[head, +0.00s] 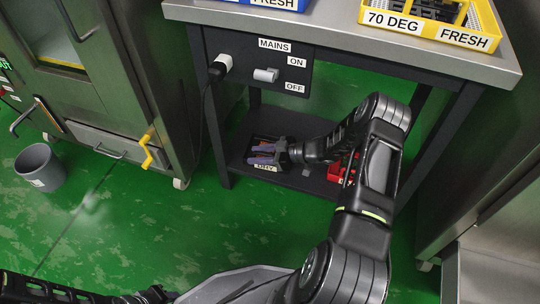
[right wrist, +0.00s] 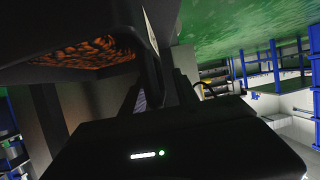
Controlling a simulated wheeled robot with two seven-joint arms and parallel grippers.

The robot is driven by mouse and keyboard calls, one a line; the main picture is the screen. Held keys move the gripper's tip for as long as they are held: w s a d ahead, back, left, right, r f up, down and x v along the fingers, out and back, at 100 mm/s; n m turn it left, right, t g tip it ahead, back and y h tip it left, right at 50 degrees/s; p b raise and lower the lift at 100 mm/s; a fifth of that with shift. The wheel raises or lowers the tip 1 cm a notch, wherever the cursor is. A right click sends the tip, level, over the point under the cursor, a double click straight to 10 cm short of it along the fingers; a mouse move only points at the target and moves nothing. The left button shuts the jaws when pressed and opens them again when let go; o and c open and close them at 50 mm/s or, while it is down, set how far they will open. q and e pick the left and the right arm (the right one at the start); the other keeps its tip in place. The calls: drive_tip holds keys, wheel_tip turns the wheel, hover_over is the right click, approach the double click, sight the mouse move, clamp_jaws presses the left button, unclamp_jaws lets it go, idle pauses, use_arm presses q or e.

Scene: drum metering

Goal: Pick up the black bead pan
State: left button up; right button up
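The black bead pan (head: 250,163) sits on the low shelf under the bench, with a white label on its front and orange-brown beads inside. In the right wrist view the beads (right wrist: 80,52) show at upper left, beside a dark pan wall. My right gripper (head: 262,154) reaches in from the right at the pan, its two fingers apart. The right wrist view shows these fingers (right wrist: 160,92) with a dark wall close between them; contact is unclear. My left gripper (head: 150,295) is at the bottom edge, partly cut off, its fingers unclear.
A red object (head: 338,170) lies on the low shelf (head: 300,180), partly behind my right arm. The bench (head: 340,35) carries a yellow tray (head: 425,30) and a switch panel (head: 265,65). A metal cabinet (head: 100,70) and grey bucket (head: 40,167) stand left. Green floor is open in front.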

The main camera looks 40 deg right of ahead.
drive_tip(key=shift+c, duration=0.6)
clamp_jaws()
idle(1.0)
